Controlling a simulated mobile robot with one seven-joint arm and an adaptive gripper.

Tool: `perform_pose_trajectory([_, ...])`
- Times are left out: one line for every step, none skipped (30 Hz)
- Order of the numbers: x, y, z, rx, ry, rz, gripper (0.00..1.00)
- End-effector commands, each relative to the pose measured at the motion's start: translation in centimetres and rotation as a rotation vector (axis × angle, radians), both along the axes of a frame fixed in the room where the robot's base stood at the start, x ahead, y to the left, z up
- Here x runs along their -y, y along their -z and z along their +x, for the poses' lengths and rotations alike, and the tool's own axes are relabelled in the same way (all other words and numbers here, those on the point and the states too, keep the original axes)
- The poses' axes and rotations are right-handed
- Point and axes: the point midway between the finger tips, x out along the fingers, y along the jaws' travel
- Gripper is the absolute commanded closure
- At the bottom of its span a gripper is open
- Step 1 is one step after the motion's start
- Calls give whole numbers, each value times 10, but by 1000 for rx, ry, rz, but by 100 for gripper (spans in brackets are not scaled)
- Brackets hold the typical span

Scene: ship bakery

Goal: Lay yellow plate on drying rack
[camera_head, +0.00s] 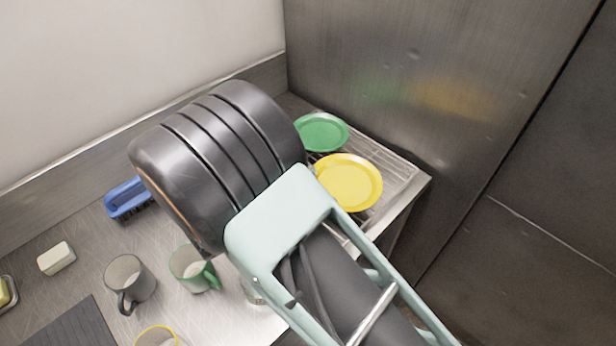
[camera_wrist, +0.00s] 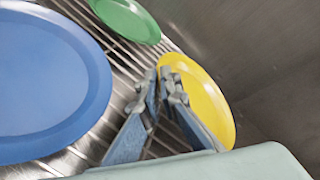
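The yellow plate (camera_head: 348,182) is over the drying rack (camera_head: 397,184), near its front side, beside the green plate. In the wrist view the yellow plate (camera_wrist: 210,105) shows as a narrow oval, angled differently from the blue plate. Whether it rests fully on the wires is unclear. My gripper (camera_wrist: 163,88) has its fingertips close together at the yellow plate's left rim. The right finger overlaps the plate in the picture. Whether the rim is pinched between the fingers is not clear. In the head view my arm hides the fingers.
A green plate (camera_head: 322,132) and a blue plate (camera_wrist: 45,85) are on the rack. A metal wall (camera_head: 430,90) stands close behind and right. On the counter left are a green mug (camera_head: 190,268), a grey mug (camera_head: 128,280), a blue brush (camera_head: 127,198) and a white block (camera_head: 56,258).

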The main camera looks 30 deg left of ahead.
Motion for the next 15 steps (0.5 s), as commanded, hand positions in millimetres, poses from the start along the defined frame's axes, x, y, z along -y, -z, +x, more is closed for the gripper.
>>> perform_pose_trajectory([1,9,-1,0,-1,-5,100])
perform_pose_trajectory([1,12,-1,0,-1,-4,100])
perform_pose_trajectory([1,17,-1,0,-1,-5,100])
perform_pose_trajectory([1,20,-1,0,-1,-5,100])
perform_pose_trajectory([1,22,-1,0,-1,-4,100])
perform_pose_trajectory([1,23,-1,0,0,-2,100])
perform_pose_trajectory([1,24,-1,1,0,-1,100])
perform_pose_trajectory([0,25,-1,1,0,-1,100])
perform_pose_trajectory([0,25,-1,1,0,-1,100])
perform_pose_trajectory([0,25,-1,1,1,0,100])
perform_pose_trajectory([0,25,-1,1,1,0,100])
perform_pose_trajectory([0,25,-1,1,1,0,100])
perform_pose_trajectory([0,25,-1,1,1,0,100])
perform_pose_trajectory([0,25,-1,1,0,-1,100])
perform_pose_trajectory([1,25,-1,0,0,-1,100])
